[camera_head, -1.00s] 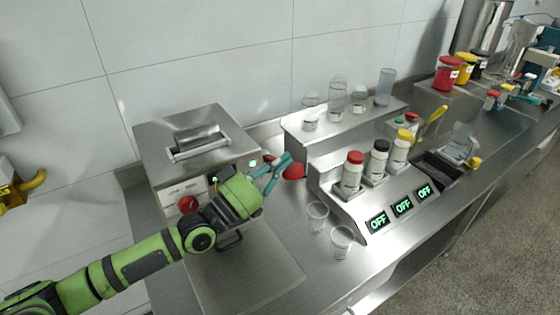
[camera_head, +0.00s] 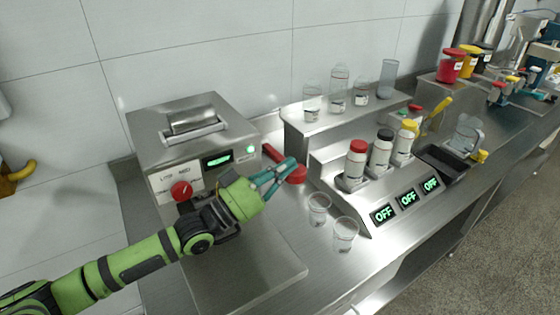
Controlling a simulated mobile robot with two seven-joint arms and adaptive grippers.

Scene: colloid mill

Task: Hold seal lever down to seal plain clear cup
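The sealing machine (camera_head: 160,146) is a steel box on the left of the counter, with a green display and a red knob. Its seal lever (camera_head: 271,152) has a red handle at the machine's right side, with a round red end. My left gripper (camera_head: 293,164) is at the lever's red end, its teal fingers close together and overlapping it in the picture. I cannot tell whether they touch. Two plain clear cups, one (camera_head: 319,207) farther and one (camera_head: 345,235) nearer, stand upright on the counter right of the gripper. My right gripper is out of view.
A steel stand with displays reading OFF (camera_head: 408,198) holds red, black and yellow-capped bottles. A raised shelf (camera_head: 328,125) behind it carries clear containers. Red and yellow tubs (camera_head: 450,65) stand at the far right. A flat steel plate (camera_head: 250,270) lies in front of the machine.

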